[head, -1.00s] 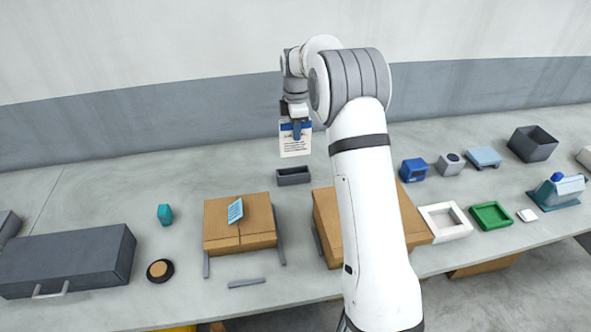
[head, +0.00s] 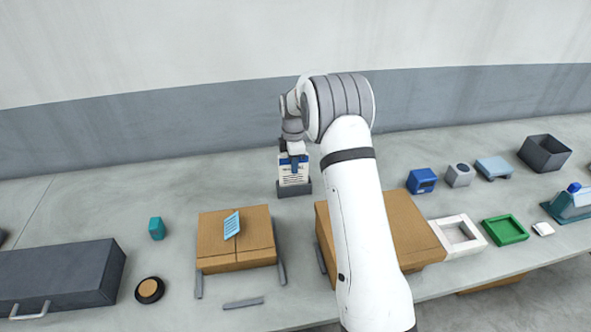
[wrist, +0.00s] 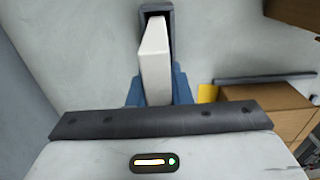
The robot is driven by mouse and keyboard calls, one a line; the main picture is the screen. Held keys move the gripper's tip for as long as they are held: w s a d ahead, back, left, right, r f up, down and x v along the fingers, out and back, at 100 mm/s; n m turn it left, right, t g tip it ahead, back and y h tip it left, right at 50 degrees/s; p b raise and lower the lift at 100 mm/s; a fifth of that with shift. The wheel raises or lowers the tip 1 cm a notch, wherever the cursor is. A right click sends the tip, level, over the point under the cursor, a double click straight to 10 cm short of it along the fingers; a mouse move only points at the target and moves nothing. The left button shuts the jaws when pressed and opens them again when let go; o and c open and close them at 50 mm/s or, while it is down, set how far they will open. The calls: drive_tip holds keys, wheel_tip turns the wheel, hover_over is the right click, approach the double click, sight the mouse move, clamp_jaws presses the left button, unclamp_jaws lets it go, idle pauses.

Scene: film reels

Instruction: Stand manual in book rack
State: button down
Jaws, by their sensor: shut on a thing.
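The manual (head: 293,178), a white booklet with a blue band and dark print, stands upright with its lower edge in or right at the small dark grey book rack (head: 294,190). My gripper (head: 293,164) is shut on the manual's upper part from above. In the wrist view the white manual (wrist: 155,65) sits between the blue fingers, and its far end lies within the dark rack frame (wrist: 169,15). I cannot tell whether the manual touches the rack's floor.
A cardboard box with a blue paper (head: 232,225) is in front of the rack, and a larger cardboard box (head: 405,225) is to the right, partly behind my arm. A teal object (head: 156,228) and a dark case (head: 65,275) are at left. Table around the rack's left is clear.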

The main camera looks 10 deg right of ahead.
sight(294, 185)
wheel_tip(294, 185, down, 3)
drive_tip(key=shift+p, duration=0.3)
drive_tip(key=shift+f, duration=0.1)
drive_tip(key=c, duration=1.3)
unclamp_jaws()
